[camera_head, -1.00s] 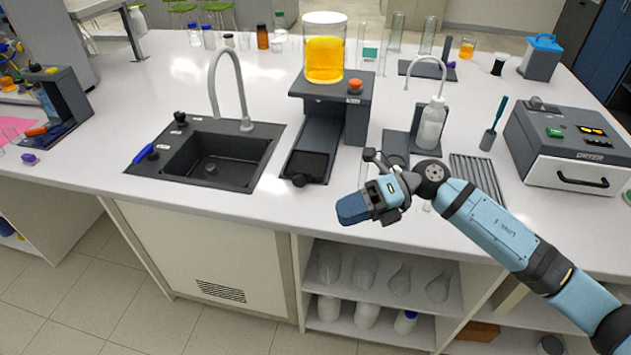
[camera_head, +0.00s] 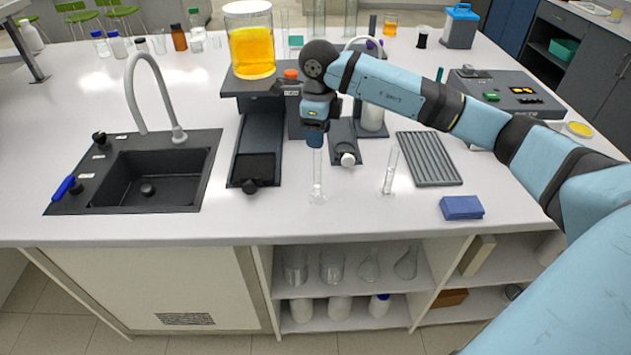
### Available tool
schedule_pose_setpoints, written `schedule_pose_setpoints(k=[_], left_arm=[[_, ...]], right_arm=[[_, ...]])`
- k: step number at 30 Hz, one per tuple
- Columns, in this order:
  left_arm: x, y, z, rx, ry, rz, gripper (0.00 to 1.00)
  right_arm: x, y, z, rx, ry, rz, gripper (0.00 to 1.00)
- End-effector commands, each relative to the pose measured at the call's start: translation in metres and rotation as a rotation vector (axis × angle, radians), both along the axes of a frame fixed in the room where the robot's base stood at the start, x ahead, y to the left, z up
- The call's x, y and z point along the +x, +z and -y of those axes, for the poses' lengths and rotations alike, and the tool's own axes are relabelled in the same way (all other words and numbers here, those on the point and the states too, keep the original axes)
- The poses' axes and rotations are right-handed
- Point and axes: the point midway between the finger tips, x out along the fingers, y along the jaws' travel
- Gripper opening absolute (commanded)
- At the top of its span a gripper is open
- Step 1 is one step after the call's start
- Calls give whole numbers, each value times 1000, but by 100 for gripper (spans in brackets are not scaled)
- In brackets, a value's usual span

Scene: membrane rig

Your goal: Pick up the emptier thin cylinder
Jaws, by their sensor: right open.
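Two thin clear cylinders stand upright on the white counter. The left thin cylinder (camera_head: 318,182) is right of the balance-like black stand, and the right thin cylinder (camera_head: 390,174) is beside the ribbed grey mat. Both look clear; I cannot tell their liquid levels. My left gripper is out of view.
A black sink (camera_head: 150,180) with a tall faucet is at left. A jar of yellow liquid (camera_head: 250,45) stands on a dark stand. The front counter strip is clear.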

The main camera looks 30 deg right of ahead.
Motion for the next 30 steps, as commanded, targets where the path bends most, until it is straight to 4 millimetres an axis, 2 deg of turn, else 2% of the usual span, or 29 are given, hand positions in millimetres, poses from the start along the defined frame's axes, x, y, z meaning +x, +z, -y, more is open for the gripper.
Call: schedule_pose_setpoints(k=[3,11,19,26,28,30], left_arm=[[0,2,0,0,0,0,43],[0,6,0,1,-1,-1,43],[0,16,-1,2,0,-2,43],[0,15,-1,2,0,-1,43],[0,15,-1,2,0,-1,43],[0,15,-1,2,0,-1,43]], right_arm=[[0,-14,0,1,1,-1,52],[-1,-30,-1,2,1,-1,52],[-2,-68,-2,2,1,-2,52],[-1,-72,-2,1,1,2,52],[-1,-72,-2,1,1,2,40],[-1,-72,-2,1,1,2,24]])
